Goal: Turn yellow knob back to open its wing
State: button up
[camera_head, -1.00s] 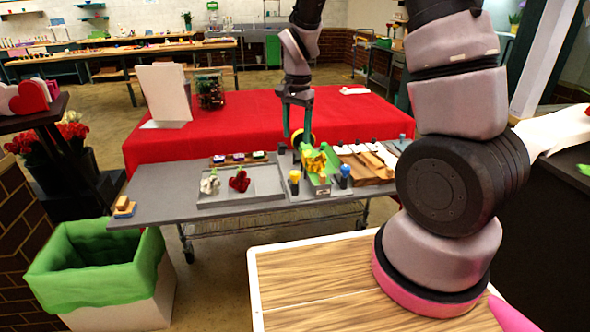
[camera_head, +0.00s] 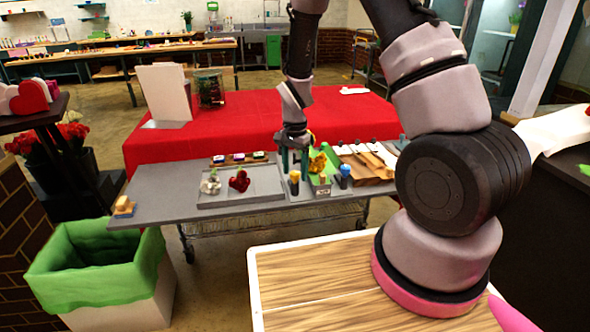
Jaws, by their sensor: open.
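The yellow knob (camera_head: 294,176) stands on a dark post at the left front of a green fixture (camera_head: 322,182) on the grey table. A blue knob (camera_head: 345,170) stands at the fixture's right front. A yellow bunch (camera_head: 317,160) sits in the fixture. My gripper (camera_head: 294,166) is open and points down, with its dark green fingers just above or behind the yellow knob. I cannot tell whether the fingers touch the knob. The wing is too small to make out.
A grey tray (camera_head: 225,200) with a white bunch (camera_head: 210,184) and a red bunch (camera_head: 239,181) lies left of the fixture. A wooden board (camera_head: 368,166) with tools lies to the right. The left end of the grey table (camera_head: 165,196) is mostly clear.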

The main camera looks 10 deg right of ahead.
grip_shut()
jog(key=shift+n, duration=0.4)
jog(key=n, duration=1.3)
jog(key=shift+n, duration=2.2)
